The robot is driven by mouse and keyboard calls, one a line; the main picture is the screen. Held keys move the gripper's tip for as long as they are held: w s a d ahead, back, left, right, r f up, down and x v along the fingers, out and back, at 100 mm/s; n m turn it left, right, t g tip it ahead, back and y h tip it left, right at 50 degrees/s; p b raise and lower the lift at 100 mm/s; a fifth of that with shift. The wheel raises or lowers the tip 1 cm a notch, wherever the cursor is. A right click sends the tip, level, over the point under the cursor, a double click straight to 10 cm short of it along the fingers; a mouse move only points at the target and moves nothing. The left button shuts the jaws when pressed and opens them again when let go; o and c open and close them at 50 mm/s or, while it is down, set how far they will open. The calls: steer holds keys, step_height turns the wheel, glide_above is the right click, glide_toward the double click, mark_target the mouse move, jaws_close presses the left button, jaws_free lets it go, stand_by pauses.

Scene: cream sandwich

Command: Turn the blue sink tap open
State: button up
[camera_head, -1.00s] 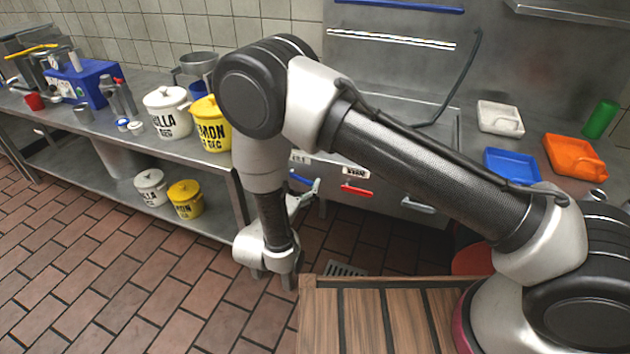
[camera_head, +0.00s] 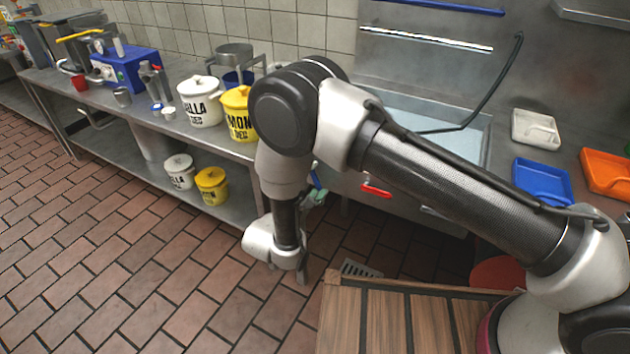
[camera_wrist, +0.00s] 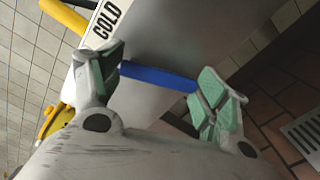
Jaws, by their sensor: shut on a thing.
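The blue tap handle (camera_wrist: 158,77) lies between my gripper's green-padded fingers (camera_wrist: 158,90) in the wrist view. My gripper is shut on it, and the fingers hide its ends. A COLD label (camera_wrist: 105,20) is on the metal front beside it. In the head view the blue handle (camera_head: 315,177) shows as a small steep piece at the sink front, partly hidden by my arm, with my gripper (camera_head: 314,196) at it. The sink (camera_head: 425,110) is behind my arm.
A red tap handle (camera_head: 376,190) is just right of the blue one. A wooden slatted surface (camera_head: 385,320) stands in front, near my arm. A counter with pots (camera_head: 200,103) is at the left. The tiled floor (camera_head: 150,270) is open at the front left.

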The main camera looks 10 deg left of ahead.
steer(key=shift+w+a+f+m, duration=0.1)
steer(key=shift+a+f+m, duration=0.1)
steer(key=shift+m, duration=0.9)
steer(key=shift+w+a+f+m, duration=0.1)
steer(key=shift+a+m, duration=0.1)
steer(key=shift+m, duration=0.9)
steer(key=o, duration=1.5)
steer(key=shift+a, duration=0.1)
steer(key=shift+r, duration=0.1)
steer(key=v, duration=1.2)
